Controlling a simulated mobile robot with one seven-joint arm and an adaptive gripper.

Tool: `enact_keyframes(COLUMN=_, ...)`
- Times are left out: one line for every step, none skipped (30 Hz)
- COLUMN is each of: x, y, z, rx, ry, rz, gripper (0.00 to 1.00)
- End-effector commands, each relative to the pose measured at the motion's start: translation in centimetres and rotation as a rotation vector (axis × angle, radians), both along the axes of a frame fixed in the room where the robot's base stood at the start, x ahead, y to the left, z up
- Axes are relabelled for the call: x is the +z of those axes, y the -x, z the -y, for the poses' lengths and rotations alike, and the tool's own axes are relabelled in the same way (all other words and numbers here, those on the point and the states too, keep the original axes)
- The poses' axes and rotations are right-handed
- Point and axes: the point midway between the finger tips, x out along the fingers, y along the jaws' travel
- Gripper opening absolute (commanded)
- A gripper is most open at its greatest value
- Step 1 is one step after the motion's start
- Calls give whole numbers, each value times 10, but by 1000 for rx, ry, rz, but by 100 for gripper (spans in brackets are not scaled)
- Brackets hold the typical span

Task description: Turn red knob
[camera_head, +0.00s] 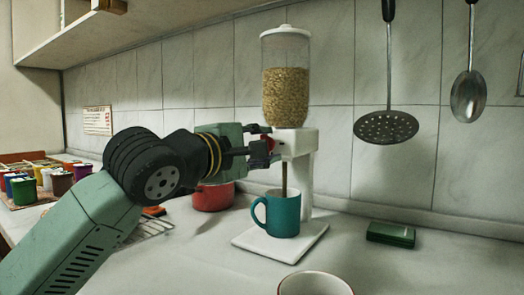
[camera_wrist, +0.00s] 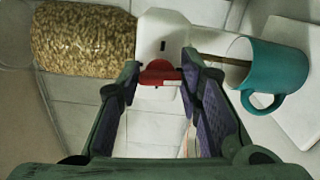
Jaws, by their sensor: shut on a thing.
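The red knob (camera_head: 271,145) is on the left side of the white dispenser's body (camera_head: 296,142). My gripper (camera_head: 266,142) reaches it from the left. In the wrist view the red knob (camera_wrist: 160,74) sits between the two fingers of my gripper (camera_wrist: 160,82), which are shut on it. The dispenser's clear container (camera_head: 286,92) holds tan grain under a white lid. A thin brown stream (camera_head: 284,178) runs from the spout down into a teal mug (camera_head: 285,216). The stream and the teal mug (camera_wrist: 276,72) also show in the wrist view. The mug's inside is mostly hidden.
The mug stands upright on the white base plate (camera_head: 254,243). A red pot (camera_head: 213,196) is behind my arm. A white cup (camera_head: 316,285) is at the front edge, and a green block (camera_head: 391,235) lies at the right. A skimmer (camera_head: 386,126) and spoon (camera_head: 468,95) hang on the wall.

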Motion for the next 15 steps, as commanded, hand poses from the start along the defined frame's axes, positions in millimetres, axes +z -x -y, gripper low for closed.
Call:
enact_keyframes(x=-1, y=0, z=0, rx=1, ry=-20, rz=12, gripper=5)
enact_keyframes(x=-1, y=0, z=0, rx=1, ry=-31, rz=19, gripper=5)
enact_keyframes(x=-1, y=0, z=0, rx=1, ry=-45, rz=29, gripper=5)
enact_keyframes(x=-1, y=0, z=0, rx=1, ry=-53, rz=34, gripper=5)
enact_keyframes(x=-1, y=0, z=0, rx=1, ry=-61, rz=40, gripper=5)
enact_keyframes(x=-1, y=0, z=0, rx=0, ry=-71, rz=46, gripper=5)
enact_keyframes(x=-1, y=0, z=0, rx=0, ry=-77, rz=50, gripper=5)
enact_keyframes(x=-1, y=0, z=0, rx=0, ry=-82, rz=54, gripper=5)
enact_keyframes(x=-1, y=0, z=0, rx=0, ry=-88, rz=58, gripper=5)
enact_keyframes(x=-1, y=0, z=0, rx=0, ry=-92, rz=60, gripper=5)
enact_keyframes(x=-1, y=0, z=0, rx=0, ry=-94, rz=62, gripper=5)
enact_keyframes(x=-1, y=0, z=0, rx=0, ry=-98, rz=64, gripper=5)
enact_keyframes(x=-1, y=0, z=0, rx=0, ry=-99, rz=65, gripper=5)
enact_keyframes(x=-1, y=0, z=0, rx=0, ry=-100, rz=66, gripper=5)
enact_keyframes(x=-1, y=0, z=0, rx=0, ry=-101, rz=66, gripper=5)
